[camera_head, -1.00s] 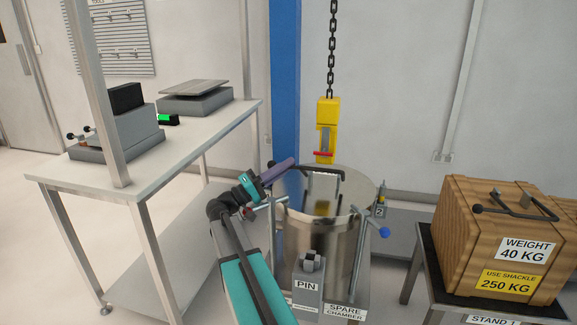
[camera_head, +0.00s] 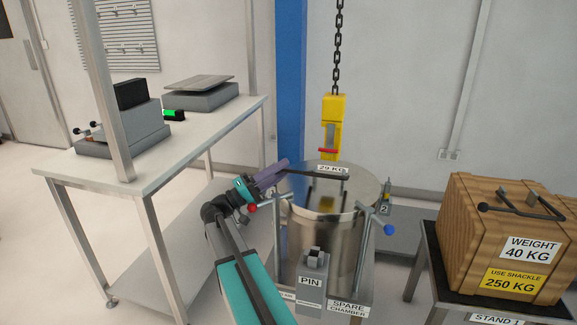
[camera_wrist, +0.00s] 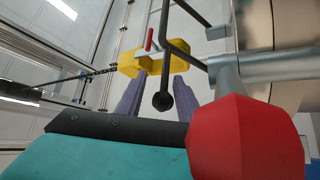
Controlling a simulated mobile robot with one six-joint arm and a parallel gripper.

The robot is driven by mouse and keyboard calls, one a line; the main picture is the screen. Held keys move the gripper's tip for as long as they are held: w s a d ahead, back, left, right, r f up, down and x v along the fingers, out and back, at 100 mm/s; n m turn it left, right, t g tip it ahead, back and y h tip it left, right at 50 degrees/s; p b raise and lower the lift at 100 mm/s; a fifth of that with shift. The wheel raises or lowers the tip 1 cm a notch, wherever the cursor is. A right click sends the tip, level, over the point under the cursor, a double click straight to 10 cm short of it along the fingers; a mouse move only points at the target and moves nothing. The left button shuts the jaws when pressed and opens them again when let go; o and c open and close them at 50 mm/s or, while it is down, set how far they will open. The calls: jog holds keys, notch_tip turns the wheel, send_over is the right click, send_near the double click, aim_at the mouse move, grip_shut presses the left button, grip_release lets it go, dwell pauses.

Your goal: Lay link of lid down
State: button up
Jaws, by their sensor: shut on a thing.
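The lid (camera_head: 358,188) is a round metal plate on top of the spare chamber (camera_head: 325,245). Its link (camera_head: 312,173) is a thin dark bar that lies low over the lid, close to a "29 KG" label. My gripper (camera_head: 276,172) is at the lid's left edge, with its purple fingers shut on the link. In the wrist view the link's dark rod (camera_wrist: 163,80) with a ball end runs between the two fingers (camera_wrist: 160,76). I cannot tell whether the link touches the lid.
A yellow hoist block (camera_head: 334,125) hangs on a chain just above the lid. Clamp arms with a red knob (camera_wrist: 235,140) and a blue knob (camera_head: 388,229) flank the chamber. The PIN holder (camera_head: 312,283) is in front, a wooden weight (camera_head: 500,235) right, a bench (camera_head: 150,170) left.

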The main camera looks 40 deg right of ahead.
jog(key=v, duration=1)
jog(key=shift+w+r+p, duration=0.1)
jog(key=shift+p, duration=0.25)
